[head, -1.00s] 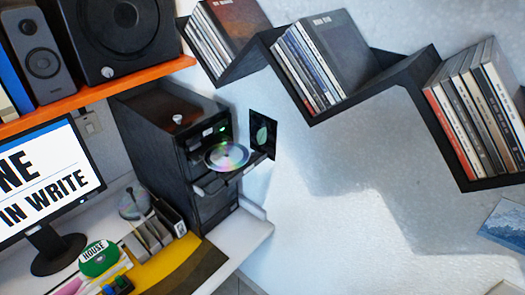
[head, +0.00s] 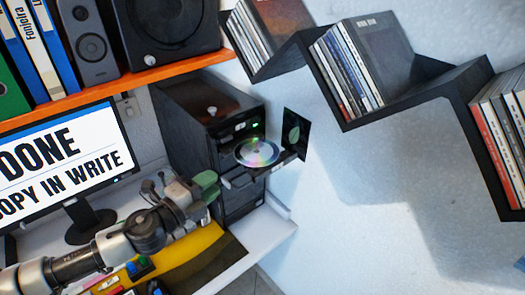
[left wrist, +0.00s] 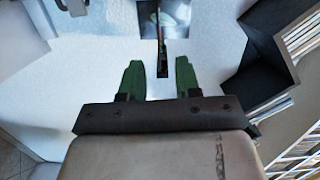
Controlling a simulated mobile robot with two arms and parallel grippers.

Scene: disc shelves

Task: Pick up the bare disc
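The bare disc (head: 257,152), shiny with rainbow streaks, lies on the pulled-out tray (head: 242,179) of a black tower (head: 214,112) in the head view. My left gripper (head: 207,182) has green fingertips and is in front of the tower, lower left of the disc, apart from it in the picture. In the left wrist view my left gripper (left wrist: 158,80) is open, its two green fingers apart. A thin dark upright edge shows between and beyond the fingers; I cannot tell what it belongs to. The disc is not clearly seen there. My right gripper is not in view.
A monitor (head: 62,160) stands left, under an orange shelf (head: 120,82). A zigzag wall shelf (head: 400,94) holds cases at right.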

